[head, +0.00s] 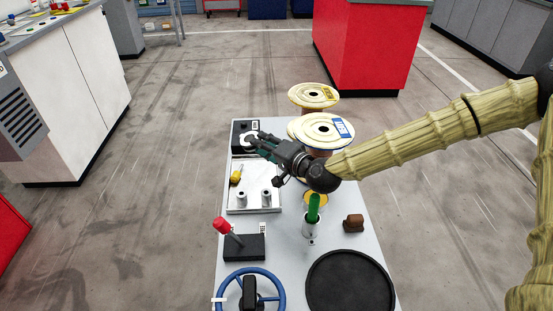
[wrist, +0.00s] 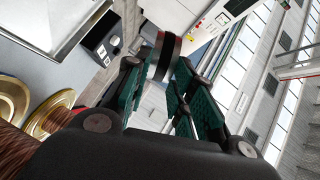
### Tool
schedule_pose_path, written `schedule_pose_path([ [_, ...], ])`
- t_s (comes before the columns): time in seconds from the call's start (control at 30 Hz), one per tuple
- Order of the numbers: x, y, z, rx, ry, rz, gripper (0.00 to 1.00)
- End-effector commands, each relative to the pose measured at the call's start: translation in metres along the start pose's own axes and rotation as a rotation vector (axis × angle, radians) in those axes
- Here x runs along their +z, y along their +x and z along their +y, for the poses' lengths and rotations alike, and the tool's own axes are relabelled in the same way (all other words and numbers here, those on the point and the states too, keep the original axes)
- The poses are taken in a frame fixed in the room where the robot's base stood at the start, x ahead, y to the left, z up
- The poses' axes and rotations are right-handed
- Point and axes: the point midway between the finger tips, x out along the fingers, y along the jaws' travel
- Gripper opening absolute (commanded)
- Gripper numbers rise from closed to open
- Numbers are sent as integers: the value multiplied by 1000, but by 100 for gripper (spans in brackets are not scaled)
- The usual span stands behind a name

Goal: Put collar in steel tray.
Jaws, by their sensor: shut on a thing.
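My gripper (head: 256,141) is over the far left end of the grey bench. In the wrist view its green-padded fingers (wrist: 168,78) are closed on a dark ring-shaped piece with reddish edges (wrist: 166,57), which looks like the collar. The piece is held at the fingertips, clear of the bench; in the head view it is hard to make out behind the fingers. The steel tray (head: 253,210) lies on the bench, nearer than the gripper. The tray's corner also shows in the wrist view (wrist: 62,45).
A black box (head: 239,127) is at the bench's far end by my gripper. Wire spools (head: 323,130) stand right of it.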

Motion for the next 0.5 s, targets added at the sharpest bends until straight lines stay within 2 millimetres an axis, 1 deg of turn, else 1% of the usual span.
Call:
schedule_pose_path([
  [0.03, -2, 3, 14, -2, 67, -13, 0],
  [0.1, -5, 6, 22, -5, 159, -40, 0],
  [0.3, -18, 8, 41, -6, 355, -98, 0],
  [0.5, -28, 7, 52, -5, 445, -128, 0],
])
